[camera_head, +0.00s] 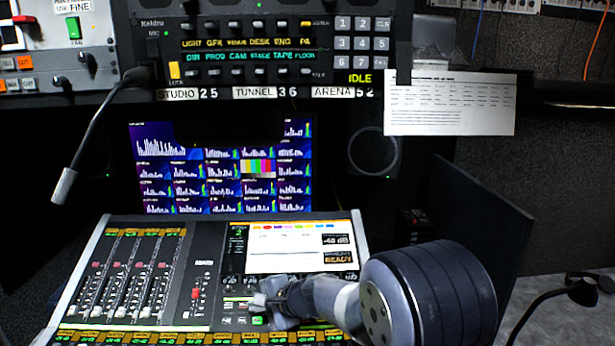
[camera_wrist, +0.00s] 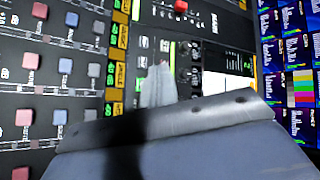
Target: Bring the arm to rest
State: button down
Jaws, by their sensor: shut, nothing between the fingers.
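My gripper (camera_head: 262,300) is over the lower middle of the mixing console (camera_head: 225,262), near a lit green button. My arm reaches in from the lower right. In the wrist view the finger (camera_wrist: 160,88) shows as a pale grey shape above the console's buttons. The fingers look closed together with nothing held. I cannot tell whether the fingertips touch the console.
A gooseneck microphone (camera_head: 66,183) hangs at the left. A monitor (camera_head: 215,170) stands behind the console, below an intercom panel (camera_head: 275,50). A paper sheet (camera_head: 450,102) hangs at the right. A dark panel (camera_head: 470,215) stands right of the console.

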jog(key=r, duration=0.1)
jog(key=s+r, duration=0.1)
jog(key=shift+s+r+p, duration=0.1)
jog(key=shift+r+p, duration=0.25)
jog(key=shift+p, duration=0.05)
jog(key=shift+f, duration=0.1)
